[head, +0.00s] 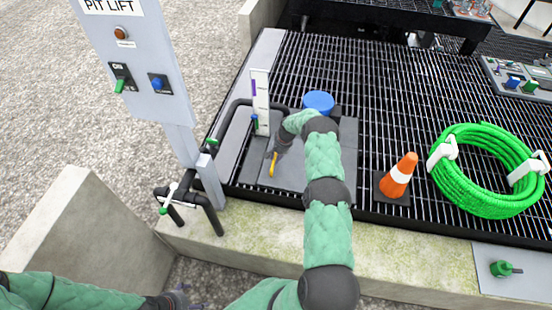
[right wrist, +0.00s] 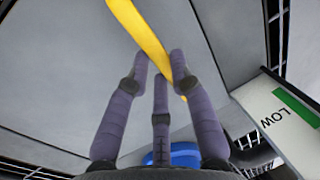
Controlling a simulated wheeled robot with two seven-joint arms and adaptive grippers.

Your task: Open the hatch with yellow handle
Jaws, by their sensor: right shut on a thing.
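The hatch is a grey plate (head: 291,179) set in the dark grating; it looks flat, with no gap that I can make out. Its yellow handle (head: 272,166) is a thin bar at the plate's left part. My right gripper (head: 277,148) is at the handle's far end, reaching over the plate. In the right wrist view, the fingers (right wrist: 163,72) are shut on the yellow handle (right wrist: 143,32), which runs diagonally between them. My left gripper (head: 187,298) is low at the bottom edge, away from the hatch, and its opening is unclear.
A white level gauge (head: 260,100) and dark pipes stand just behind the handle. A blue cap (head: 318,101) is beyond the plate. An orange cone (head: 398,177) and a green hose coil (head: 485,170) stand right. The PIT LIFT panel (head: 135,60) is left.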

